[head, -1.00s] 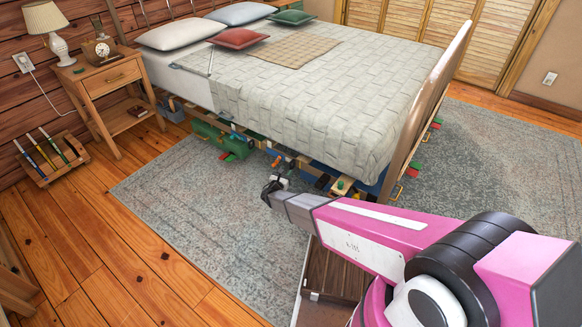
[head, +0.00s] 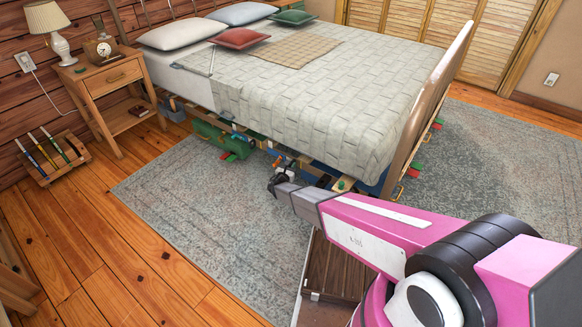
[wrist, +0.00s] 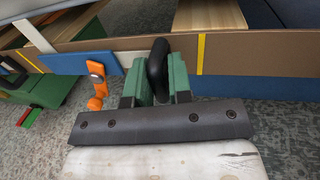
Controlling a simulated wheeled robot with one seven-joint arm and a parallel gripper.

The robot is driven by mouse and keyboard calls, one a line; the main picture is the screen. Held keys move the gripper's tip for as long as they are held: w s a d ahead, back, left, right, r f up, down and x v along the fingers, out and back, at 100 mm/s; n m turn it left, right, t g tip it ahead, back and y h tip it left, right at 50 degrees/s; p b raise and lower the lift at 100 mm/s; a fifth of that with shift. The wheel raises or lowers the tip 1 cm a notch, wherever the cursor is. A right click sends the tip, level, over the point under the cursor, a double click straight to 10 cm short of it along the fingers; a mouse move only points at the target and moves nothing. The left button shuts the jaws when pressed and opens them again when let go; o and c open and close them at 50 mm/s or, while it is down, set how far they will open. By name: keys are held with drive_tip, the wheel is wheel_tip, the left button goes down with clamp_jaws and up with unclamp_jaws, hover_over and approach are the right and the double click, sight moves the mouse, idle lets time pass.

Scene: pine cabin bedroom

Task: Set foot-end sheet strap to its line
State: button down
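My gripper (wrist: 159,84) has green fingers close on either side of a black, loop-like handle (wrist: 157,58); the handle fills the gap between them. The handle stands against a brown rail (wrist: 240,53) along the bed's side. I take this for the strap's handle, though the strap itself is not clear. A yellow line (wrist: 200,54) crosses the rail a little right of the handle. A second yellow line (wrist: 28,60) is at far left. In the head view my gripper (head: 276,184) is low beside the bed's foot-end corner, and its fingers are too small to read.
An orange handle (wrist: 96,85) on a blue plate (wrist: 75,62) hangs just left of my fingers. A green item (wrist: 40,95) lies lower left. The bed (head: 330,100) has a wooden footboard (head: 430,100). The rug (head: 200,200) is open left of the arm.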

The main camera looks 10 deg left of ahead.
drive_tip(key=shift+s+d, duration=0.4)
drive_tip(key=shift+d, duration=0.4)
drive_tip(key=shift+s+d, duration=0.35)
drive_tip(key=shift+d, duration=0.45)
drive_tip(key=c, duration=1.1)
unclamp_jaws()
drive_tip(key=shift+c, duration=0.2)
